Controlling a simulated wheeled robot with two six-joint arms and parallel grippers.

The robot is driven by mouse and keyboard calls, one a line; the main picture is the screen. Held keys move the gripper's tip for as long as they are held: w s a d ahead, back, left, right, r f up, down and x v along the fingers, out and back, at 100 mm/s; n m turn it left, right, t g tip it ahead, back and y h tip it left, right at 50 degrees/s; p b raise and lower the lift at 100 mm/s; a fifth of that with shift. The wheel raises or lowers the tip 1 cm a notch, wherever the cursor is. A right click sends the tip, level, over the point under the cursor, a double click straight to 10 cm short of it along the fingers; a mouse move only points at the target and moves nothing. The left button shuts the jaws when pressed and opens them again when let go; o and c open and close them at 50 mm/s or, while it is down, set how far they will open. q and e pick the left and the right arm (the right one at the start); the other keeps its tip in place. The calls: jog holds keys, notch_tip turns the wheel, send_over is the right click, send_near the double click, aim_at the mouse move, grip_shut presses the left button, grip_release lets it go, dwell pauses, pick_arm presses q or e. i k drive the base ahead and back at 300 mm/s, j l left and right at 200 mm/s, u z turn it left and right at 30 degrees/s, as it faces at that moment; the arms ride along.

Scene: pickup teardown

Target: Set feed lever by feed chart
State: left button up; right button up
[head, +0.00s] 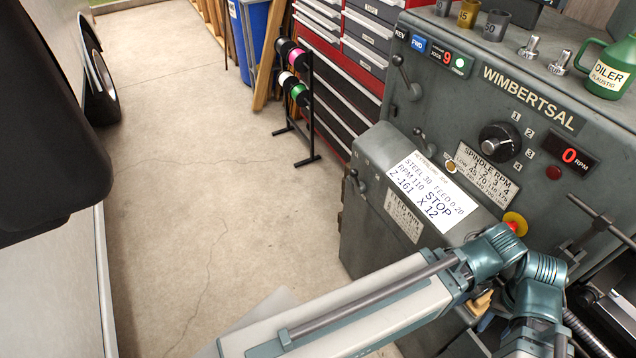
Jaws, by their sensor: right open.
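The feed chart plate (403,215) is on the front of the lathe's gearbox housing, its small figures unreadable. A white job card (433,192) above it reads "STEEL 30, FEED 0.20, RPM 110, STOP Z -161 X 12". A dark lever with a round knob (356,181) is at the housing's left edge. Another small lever (422,136) is behind the housing top; I cannot tell which is the feed lever. My left gripper is out of view.
The grey lathe headstock (455,110) has a speed dial (499,142), an RPM display (571,156) reading 0 and a red stop button (515,223). An oiler (608,68) stands on top. A spool rack (302,95) stands behind. The concrete floor at left is clear.

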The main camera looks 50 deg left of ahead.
aim_at(360, 188)
jog(key=u, duration=1.3)
